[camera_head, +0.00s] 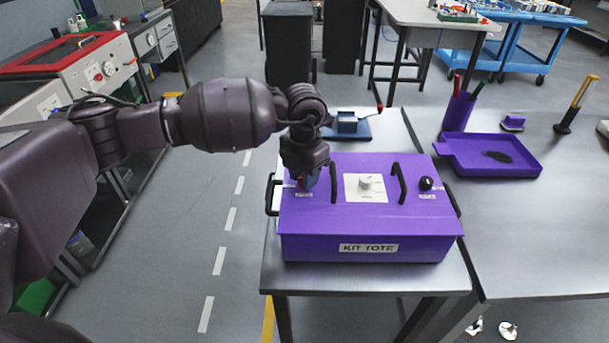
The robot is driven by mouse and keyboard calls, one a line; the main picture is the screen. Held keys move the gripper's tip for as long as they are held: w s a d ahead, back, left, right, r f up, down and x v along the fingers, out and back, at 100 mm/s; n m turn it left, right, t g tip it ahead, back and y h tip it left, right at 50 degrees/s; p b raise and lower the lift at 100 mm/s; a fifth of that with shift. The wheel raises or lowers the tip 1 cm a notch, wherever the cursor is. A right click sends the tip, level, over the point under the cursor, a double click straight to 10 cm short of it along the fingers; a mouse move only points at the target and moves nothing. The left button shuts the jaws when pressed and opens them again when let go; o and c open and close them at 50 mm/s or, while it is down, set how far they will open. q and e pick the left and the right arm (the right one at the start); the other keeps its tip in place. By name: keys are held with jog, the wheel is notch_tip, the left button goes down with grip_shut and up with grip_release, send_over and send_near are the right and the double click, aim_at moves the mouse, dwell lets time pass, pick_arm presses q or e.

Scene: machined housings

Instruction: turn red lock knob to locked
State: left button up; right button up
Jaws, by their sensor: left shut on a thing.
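A purple box labelled "KIT TOTE" (300,249) sits on a metal table, its top facing up. My left gripper (306,182) comes down onto the left part of its top and is shut on the red lock knob (301,182). Only a little red shows at the fingers, so I cannot tell which way the knob points. A small label (304,195) lies just in front of it. A white dial on a square plate (366,187) is at the middle of the top, and a black knob (426,184) is at its right. My right gripper is not in view.
Black handles (334,183) stand up from the box top beside the gripper, with another (399,183) further right. A blue fixture (348,127) stands behind the box. A purple tray (519,167) and pen cup (458,112) are on the right table, whose front is clear.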

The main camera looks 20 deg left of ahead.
pick_arm(q)
jog(key=shift+m, duration=0.4)
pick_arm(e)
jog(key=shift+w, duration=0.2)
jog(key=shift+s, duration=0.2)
pick_arm(q)
jog(key=o, duration=0.9)
jog(key=shift+o, duration=0.2)
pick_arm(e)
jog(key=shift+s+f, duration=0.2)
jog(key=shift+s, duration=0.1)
pick_arm(q)
jog(key=shift+r, duration=0.1)
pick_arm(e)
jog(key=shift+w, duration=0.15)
pick_arm(q)
jog(key=shift+r, duration=0.25)
notch_tip(320, 180, up, 10)
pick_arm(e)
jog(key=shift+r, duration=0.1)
